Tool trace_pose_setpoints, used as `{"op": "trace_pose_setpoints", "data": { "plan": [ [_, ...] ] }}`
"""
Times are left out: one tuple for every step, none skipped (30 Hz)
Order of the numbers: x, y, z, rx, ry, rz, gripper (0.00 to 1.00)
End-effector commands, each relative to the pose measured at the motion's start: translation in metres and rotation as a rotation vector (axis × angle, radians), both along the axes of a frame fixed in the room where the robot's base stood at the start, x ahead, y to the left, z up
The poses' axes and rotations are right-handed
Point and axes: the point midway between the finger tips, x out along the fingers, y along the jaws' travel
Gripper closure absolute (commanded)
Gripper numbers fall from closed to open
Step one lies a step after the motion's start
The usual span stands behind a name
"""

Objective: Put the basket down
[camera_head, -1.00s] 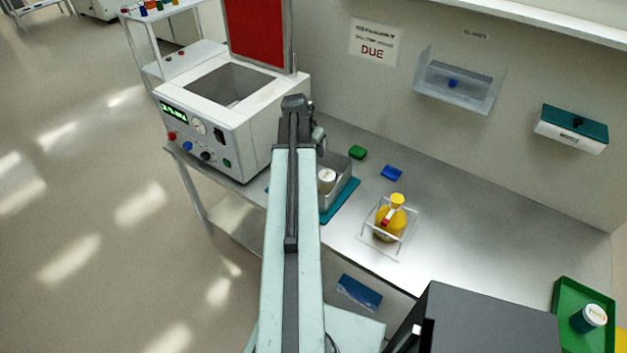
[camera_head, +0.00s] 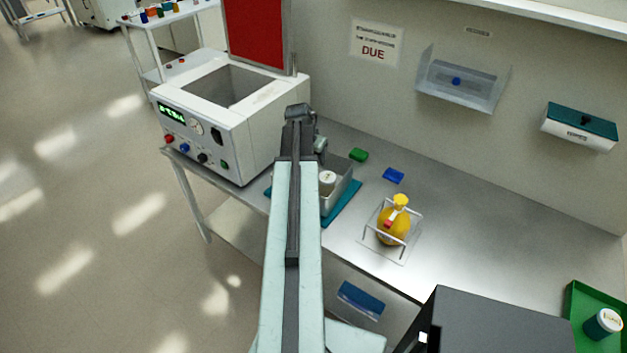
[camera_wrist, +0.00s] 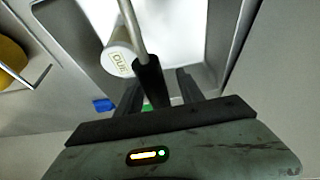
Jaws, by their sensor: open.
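The basket (camera_head: 345,172) is a grey metal box standing on a teal mat (camera_head: 346,208) beside the white machine, partly hidden by my arm. A white-lidded jar (camera_head: 327,178) is in it; its lid reads "DUE" in the wrist view (camera_wrist: 121,62). In the wrist view the basket's pale inside shows, with a grey rod handle (camera_wrist: 131,25) ending in a dark grip (camera_wrist: 149,80). My gripper (camera_wrist: 158,88) is open, its dark fingers on either side of the grip. Whether a finger touches the grip I cannot tell. My arm hides most of the gripper in the head view.
The white machine (camera_head: 225,125) with a raised red lid stands left of the basket. A green block (camera_head: 358,155) and a blue block (camera_head: 393,176) lie behind right. A yellow bottle (camera_head: 394,226) sits in a wire rack to the right.

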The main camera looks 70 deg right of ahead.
Motion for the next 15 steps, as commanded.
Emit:
{"op": "trace_pose_setpoints", "data": {
  "plan": [
    [-0.0001,-0.0001,-0.0015,0.000,0.000,0.000,0.55],
    [-0.0002,-0.0001,-0.0017,0.000,0.000,0.000,0.55],
    [-0.0002,-0.0001,-0.0017,0.000,0.000,0.000,0.55],
    [-0.0003,-0.0001,-0.0016,0.000,0.000,0.000,0.55],
    [-0.0003,-0.0001,-0.0014,0.000,0.000,0.000,0.55],
    [-0.0003,-0.0002,-0.0013,0.000,0.000,0.000,0.55],
    [-0.0004,-0.0002,-0.0013,0.000,0.000,-0.001,0.55],
    [-0.0004,-0.0002,-0.0013,0.000,0.000,-0.001,0.55],
    [-0.0005,-0.0001,-0.0013,0.000,0.000,-0.001,0.55],
    [-0.0005,-0.0002,-0.0013,0.000,0.000,-0.001,0.61],
    [-0.0005,-0.0002,-0.0013,0.000,0.000,-0.001,0.69],
    [-0.0006,-0.0002,-0.0013,0.000,0.000,-0.001,0.80],
    [-0.0006,-0.0002,-0.0013,0.000,0.000,-0.001,0.88],
    [-0.0006,-0.0002,-0.0013,0.000,0.000,-0.001,0.97],
    [-0.0008,-0.0003,-0.0012,0.000,0.000,-0.001,1.00]
  ]
}}
